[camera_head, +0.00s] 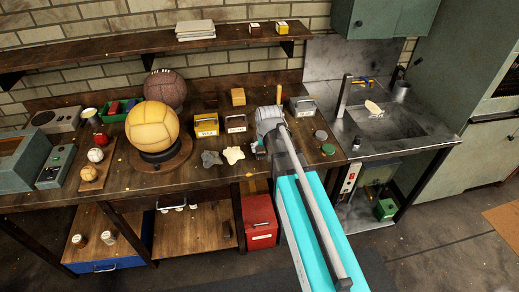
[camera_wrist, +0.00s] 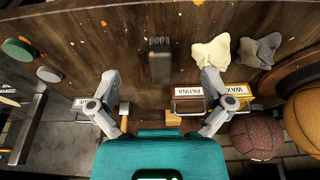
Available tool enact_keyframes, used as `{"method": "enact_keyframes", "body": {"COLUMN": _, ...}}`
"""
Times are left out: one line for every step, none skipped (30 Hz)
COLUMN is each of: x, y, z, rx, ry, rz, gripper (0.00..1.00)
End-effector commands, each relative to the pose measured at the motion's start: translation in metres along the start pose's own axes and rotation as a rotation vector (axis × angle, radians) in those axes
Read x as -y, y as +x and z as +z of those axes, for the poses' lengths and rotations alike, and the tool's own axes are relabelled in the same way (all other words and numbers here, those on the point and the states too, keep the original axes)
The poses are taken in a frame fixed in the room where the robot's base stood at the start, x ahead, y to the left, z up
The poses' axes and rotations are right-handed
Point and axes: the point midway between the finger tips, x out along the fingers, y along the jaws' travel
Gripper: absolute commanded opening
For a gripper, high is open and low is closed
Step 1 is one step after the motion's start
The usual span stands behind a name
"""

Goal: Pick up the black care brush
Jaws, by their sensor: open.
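The black care brush (camera_wrist: 159,60) lies on the dark wooden workbench (camera_wrist: 100,35) in the upper middle of the wrist view, its bristle end toward the top. My gripper (camera_wrist: 160,80) is open, with one finger on each side of the brush's line and nothing held between them. The fingertips appear short of the brush's middle, and I see no contact. How high they are above the bench I cannot tell. In the head view my arm covers the spot, and the brush is not visible there.
A cream cloth (camera_head: 234,154) and grey cloth (camera_head: 210,158) lie left of my gripper. The wax tin (camera_head: 206,127), patina tin (camera_head: 236,124) and a grey tin (camera_head: 303,106) stand behind. A green lid (camera_head: 328,149) lies right. A tan ball (camera_head: 152,125) stands further left.

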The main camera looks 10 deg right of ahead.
Motion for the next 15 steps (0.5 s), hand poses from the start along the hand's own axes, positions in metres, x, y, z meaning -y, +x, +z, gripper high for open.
{"method": "enact_keyframes", "body": {"x": 0.001, "y": 0.008, "z": -0.027, "rx": -0.031, "ry": 0.000, "rz": 0.000, "gripper": 1.00}}
{"method": "enact_keyframes", "body": {"x": 0.002, "y": 0.010, "z": -0.037, "rx": -0.049, "ry": 0.000, "rz": 0.000, "gripper": 1.00}}
{"method": "enact_keyframes", "body": {"x": 0.002, "y": 0.013, "z": -0.050, "rx": -0.071, "ry": 0.000, "rz": 0.000, "gripper": 1.00}}
{"method": "enact_keyframes", "body": {"x": 0.002, "y": 0.014, "z": -0.058, "rx": -0.087, "ry": 0.000, "rz": -0.001, "gripper": 1.00}}
{"method": "enact_keyframes", "body": {"x": 0.003, "y": 0.015, "z": -0.065, "rx": -0.100, "ry": 0.000, "rz": -0.001, "gripper": 1.00}}
{"method": "enact_keyframes", "body": {"x": 0.003, "y": 0.017, "z": -0.074, "rx": -0.116, "ry": 0.000, "rz": -0.001, "gripper": 1.00}}
{"method": "enact_keyframes", "body": {"x": 0.003, "y": 0.018, "z": -0.078, "rx": -0.125, "ry": 0.000, "rz": -0.001, "gripper": 1.00}}
{"method": "enact_keyframes", "body": {"x": 0.004, "y": 0.018, "z": -0.082, "rx": -0.132, "ry": 0.000, "rz": -0.001, "gripper": 1.00}}
{"method": "enact_keyframes", "body": {"x": 0.004, "y": 0.019, "z": -0.086, "rx": -0.141, "ry": -0.001, "rz": -0.001, "gripper": 1.00}}
{"method": "enact_keyframes", "body": {"x": 0.004, "y": 0.019, "z": -0.087, "rx": -0.145, "ry": -0.001, "rz": -0.001, "gripper": 1.00}}
{"method": "enact_keyframes", "body": {"x": 0.004, "y": 0.019, "z": -0.088, "rx": -0.148, "ry": -0.001, "rz": -0.001, "gripper": 1.00}}
{"method": "enact_keyframes", "body": {"x": 0.004, "y": 0.019, "z": -0.089, "rx": -0.150, "ry": -0.001, "rz": -0.002, "gripper": 1.00}}
{"method": "enact_keyframes", "body": {"x": 0.004, "y": 0.019, "z": -0.089, "rx": -0.150, "ry": -0.001, "rz": -0.002, "gripper": 1.00}}
{"method": "enact_keyframes", "body": {"x": 0.004, "y": 0.018, "z": -0.088, "rx": -0.150, "ry": -0.001, "rz": -0.002, "gripper": 1.00}}
{"method": "enact_keyframes", "body": {"x": 0.004, "y": 0.018, "z": -0.088, "rx": -0.150, "ry": -0.001, "rz": -0.002, "gripper": 1.00}}
